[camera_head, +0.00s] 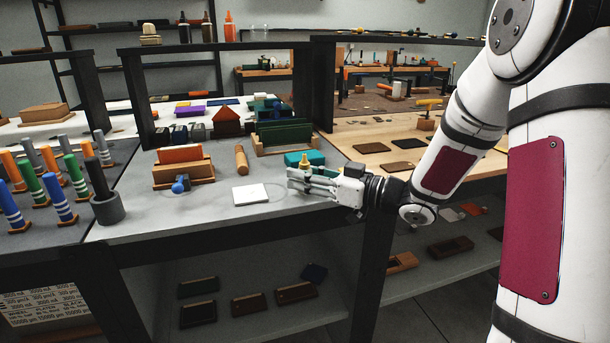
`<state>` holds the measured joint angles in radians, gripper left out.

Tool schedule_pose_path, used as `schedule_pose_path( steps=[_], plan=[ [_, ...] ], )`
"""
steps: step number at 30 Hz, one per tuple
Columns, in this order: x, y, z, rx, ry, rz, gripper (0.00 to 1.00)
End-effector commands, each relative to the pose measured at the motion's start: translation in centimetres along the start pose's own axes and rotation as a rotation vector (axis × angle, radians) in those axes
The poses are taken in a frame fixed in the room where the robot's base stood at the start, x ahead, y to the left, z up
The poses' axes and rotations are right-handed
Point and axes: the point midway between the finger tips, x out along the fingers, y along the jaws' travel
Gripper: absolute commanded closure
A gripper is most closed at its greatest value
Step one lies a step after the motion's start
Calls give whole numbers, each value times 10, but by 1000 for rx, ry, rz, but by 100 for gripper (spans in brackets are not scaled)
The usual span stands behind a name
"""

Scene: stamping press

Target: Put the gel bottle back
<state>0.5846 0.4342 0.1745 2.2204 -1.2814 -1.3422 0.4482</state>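My gripper (300,179) is low over the right part of the grey bench (135,225), its fingers pointing left. A small brass-coloured piece (304,160) rises just above and behind the fingers. I cannot tell whether it is held or stands behind them. No gel bottle can be named for certain. An orange-red bottle (229,27) and two dark bottles (206,27) (184,28) stand upright on the high shelf at the back, well away from my gripper.
A white square block (250,194) lies left of my gripper, beside a faint ring outline on the bench. A teal block (312,157) is just behind. Wooden holders (183,173), a round wooden piece (241,159) and striped cylinders (61,199) stand further left.

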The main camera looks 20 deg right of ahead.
Motion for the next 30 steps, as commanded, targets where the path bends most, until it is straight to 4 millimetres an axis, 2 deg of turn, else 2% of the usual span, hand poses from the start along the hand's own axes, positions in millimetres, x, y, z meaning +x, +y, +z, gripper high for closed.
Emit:
schedule_pose_path(
  steps=[11,13,17,24,30],
  plan=[
    [0,0,-3,-2,0,0,54],
    [-6,0,-3,-1,0,2,54],
    [-26,1,-4,0,-1,3,54],
    [-76,1,-4,0,-1,5,54],
    [-107,1,-3,1,0,3,54]
  ],
)
